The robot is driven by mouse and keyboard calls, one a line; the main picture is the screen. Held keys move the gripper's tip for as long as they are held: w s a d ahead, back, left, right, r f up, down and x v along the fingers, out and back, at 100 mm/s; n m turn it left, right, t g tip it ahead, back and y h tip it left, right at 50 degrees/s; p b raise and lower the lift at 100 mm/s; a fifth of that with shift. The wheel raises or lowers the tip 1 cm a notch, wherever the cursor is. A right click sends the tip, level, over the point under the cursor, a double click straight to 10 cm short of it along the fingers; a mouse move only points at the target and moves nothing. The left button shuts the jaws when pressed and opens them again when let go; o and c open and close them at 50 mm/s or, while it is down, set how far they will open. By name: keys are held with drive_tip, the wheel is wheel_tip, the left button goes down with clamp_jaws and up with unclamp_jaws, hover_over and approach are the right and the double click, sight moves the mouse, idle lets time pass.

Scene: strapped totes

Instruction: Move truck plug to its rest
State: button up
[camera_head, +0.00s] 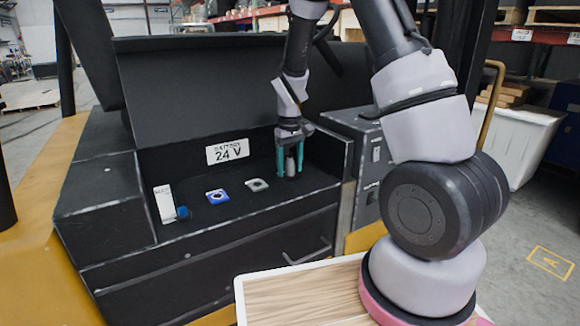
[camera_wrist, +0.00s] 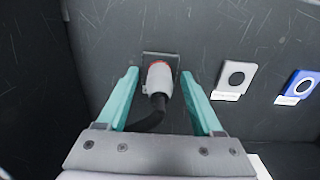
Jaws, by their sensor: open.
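In the head view my gripper (camera_head: 290,174) points down at the right end of the black tray. A grey holder (camera_head: 257,185) and a blue holder (camera_head: 217,196) lie left of it; their labels are unreadable.
A "24 V" sign (camera_head: 228,151) is on the tray's back wall. A white tag (camera_head: 165,203) and a round blue piece (camera_head: 183,212) are at the tray's left end. A grey box (camera_head: 366,150) stands close to the right. The space above the holders is clear.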

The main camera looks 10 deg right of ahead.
idle(0.5)
clamp_jaws()
idle(1.2)
drive_tip(key=shift+r, duration=3.05)
drive_tip(key=shift+r, duration=3)
